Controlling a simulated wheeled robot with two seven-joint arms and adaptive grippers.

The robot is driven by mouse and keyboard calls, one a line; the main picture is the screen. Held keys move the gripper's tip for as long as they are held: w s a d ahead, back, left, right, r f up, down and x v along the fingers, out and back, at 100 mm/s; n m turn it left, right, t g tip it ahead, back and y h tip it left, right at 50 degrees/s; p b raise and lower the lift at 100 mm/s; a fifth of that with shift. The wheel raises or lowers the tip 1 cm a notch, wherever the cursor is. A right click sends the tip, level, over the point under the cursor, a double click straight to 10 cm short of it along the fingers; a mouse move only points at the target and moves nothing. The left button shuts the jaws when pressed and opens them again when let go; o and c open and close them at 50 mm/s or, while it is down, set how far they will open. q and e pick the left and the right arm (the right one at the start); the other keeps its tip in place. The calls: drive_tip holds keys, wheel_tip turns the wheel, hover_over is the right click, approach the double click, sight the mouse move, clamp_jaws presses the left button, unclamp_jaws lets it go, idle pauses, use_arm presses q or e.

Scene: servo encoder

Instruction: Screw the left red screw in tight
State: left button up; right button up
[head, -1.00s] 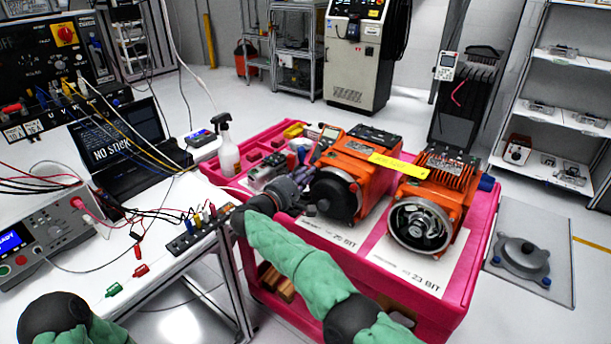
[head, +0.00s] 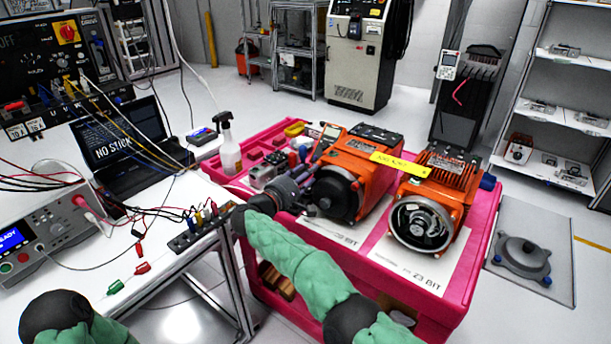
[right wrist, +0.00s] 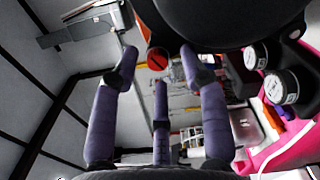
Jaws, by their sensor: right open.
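A red screw (right wrist: 157,60) with a dark slot shows in the right wrist view, at the edge of a large dark round body (right wrist: 235,14). My right gripper (right wrist: 159,68) is open, its purple fingers spread around the screw's head in that view; I cannot tell whether they touch it. In the head view, my right gripper (head: 309,187) is at the left side of the left orange motor (head: 366,158), beside its dark round end (head: 334,195). The screw is not distinguishable there. My left gripper is out of view; only part of that arm shows at the lower left.
A second orange motor (head: 447,190) with an open round end stands to the right on the pink crate (head: 470,268). A spray bottle (head: 228,150) and small tools stand behind my gripper. A bench with a laptop (head: 125,140) and cables is at left.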

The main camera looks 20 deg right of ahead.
drive_tip(key=v, duration=1.2)
drive_tip(key=shift+d, duration=0.1)
